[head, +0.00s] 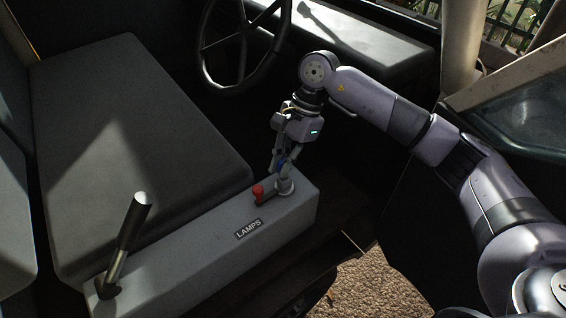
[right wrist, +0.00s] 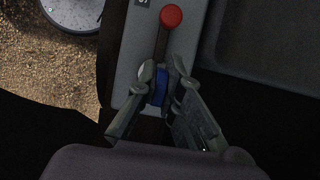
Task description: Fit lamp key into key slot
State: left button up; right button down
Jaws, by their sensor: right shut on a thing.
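My right gripper (head: 283,172) points down over the far end of the grey box marked LAMPS (head: 215,235). It is shut on a small blue piece, which I take to be the lamp key (right wrist: 159,88); only a sliver shows between the fingers. The fingertips are just above or at the box top, beside a red knob (head: 258,190). In the right wrist view the knob (right wrist: 171,16) stands beyond the fingertips, with a dark strip running from it toward them. The key slot is not clearly visible, and I cannot tell whether the key touches it. My left gripper is not in view.
A dark seat (head: 140,140) lies left of the box. The steering wheel (head: 240,45) and dashboard (head: 345,40) are behind the gripper. Gravelly ground (head: 370,285) shows at the lower right.

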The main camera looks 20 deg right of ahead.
jog(key=shift+f+b, duration=0.4)
jog(key=shift+f, duration=0.05)
jog(key=c, duration=1.7)
grip_release()
jog(key=shift+o, duration=0.2)
jog(key=v, duration=1.2)
